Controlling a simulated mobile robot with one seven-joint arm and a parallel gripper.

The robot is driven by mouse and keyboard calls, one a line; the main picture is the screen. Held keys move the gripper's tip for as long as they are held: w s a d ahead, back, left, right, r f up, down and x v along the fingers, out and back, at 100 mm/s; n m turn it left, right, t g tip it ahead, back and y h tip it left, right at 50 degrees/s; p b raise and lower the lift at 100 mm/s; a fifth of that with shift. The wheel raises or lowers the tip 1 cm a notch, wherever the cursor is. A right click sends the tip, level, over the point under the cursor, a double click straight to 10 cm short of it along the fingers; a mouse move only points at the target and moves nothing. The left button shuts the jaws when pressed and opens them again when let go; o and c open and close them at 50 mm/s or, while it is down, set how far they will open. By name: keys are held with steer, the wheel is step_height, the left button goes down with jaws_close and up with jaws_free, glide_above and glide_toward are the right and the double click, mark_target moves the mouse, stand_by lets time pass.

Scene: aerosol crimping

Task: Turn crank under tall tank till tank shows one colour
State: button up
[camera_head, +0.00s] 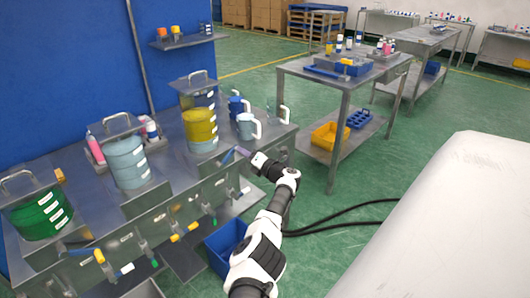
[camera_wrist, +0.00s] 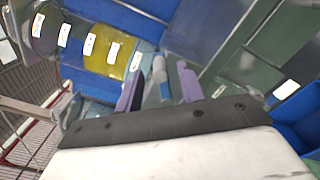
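The tall tank (camera_head: 200,124) is a clear cylinder with a lid and white labels on the bench; a yellow band lies over a pale blue-grey one. In the wrist view, the tank (camera_wrist: 85,48) lies sideways, with a yellow band between greyish parts. My gripper (camera_head: 241,152) is in front of the bench, to the lower right of this tank. In the wrist view, its purple fingers (camera_wrist: 160,88) stand apart. A grey-blue bar (camera_wrist: 156,80) shows between them; I cannot tell whether they touch it or whether it is the crank.
A light-blue tank (camera_head: 126,160) and a green tank (camera_head: 38,212) stand further left. Valves with coloured handles line the bench front. Mugs (camera_head: 247,126) stand right of the tall tank. A blue bin (camera_head: 226,245) is below. A steel table (camera_head: 340,82) stands behind right.

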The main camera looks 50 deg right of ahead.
steer(key=s+p, duration=0.1)
steer(key=s, duration=1)
steer(key=shift+s, duration=0.35)
stand_by(0.4)
